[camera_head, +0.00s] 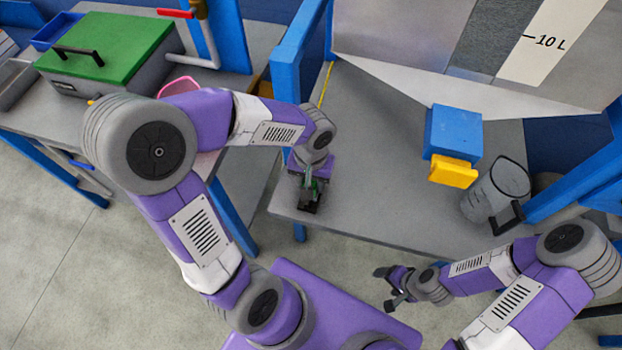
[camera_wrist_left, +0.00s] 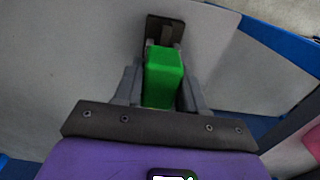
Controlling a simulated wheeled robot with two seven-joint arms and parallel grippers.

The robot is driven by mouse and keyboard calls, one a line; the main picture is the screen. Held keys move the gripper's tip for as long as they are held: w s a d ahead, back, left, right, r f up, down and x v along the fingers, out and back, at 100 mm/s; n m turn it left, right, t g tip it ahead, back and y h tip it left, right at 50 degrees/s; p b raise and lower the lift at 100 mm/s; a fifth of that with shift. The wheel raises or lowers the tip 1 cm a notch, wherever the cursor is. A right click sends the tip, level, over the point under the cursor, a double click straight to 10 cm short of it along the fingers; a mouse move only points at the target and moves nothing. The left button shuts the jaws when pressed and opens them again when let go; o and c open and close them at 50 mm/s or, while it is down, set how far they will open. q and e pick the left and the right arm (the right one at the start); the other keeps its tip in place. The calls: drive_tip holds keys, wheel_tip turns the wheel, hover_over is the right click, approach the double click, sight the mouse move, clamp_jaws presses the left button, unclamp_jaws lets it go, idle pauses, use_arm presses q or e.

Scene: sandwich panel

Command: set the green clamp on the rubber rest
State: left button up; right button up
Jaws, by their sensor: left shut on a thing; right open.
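My left gripper (camera_head: 312,176) points down over the left front part of the grey worktop. It is shut on the green clamp (camera_wrist_left: 163,76), whose green block sits between the two fingers in the left wrist view. In the head view the clamp shows only as a small green bit under the wrist. A dark, flat, square piece (camera_wrist_left: 165,29) shows just beyond the green block; I cannot tell if it is the rubber rest or part of the clamp, nor if they touch. My right gripper (camera_head: 386,288) is open and empty, in front of the worktop.
A blue block with a yellow front (camera_head: 453,140) and a clear jug (camera_head: 494,190) stand on the right of the worktop (camera_head: 375,190). Blue posts flank it. A green-lidded box (camera_head: 108,48) stands on the left bench. The worktop's middle is clear.

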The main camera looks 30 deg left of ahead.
use_arm(q)
drive_tip(key=shift+f, duration=0.35)
drive_tip(key=o, duration=1.2)
drive_tip(key=shift+r, duration=0.15)
wheel_tip(320, 180, up, 7)
drive_tip(key=p, duration=0.3)
drive_tip(key=shift+r, duration=0.2)
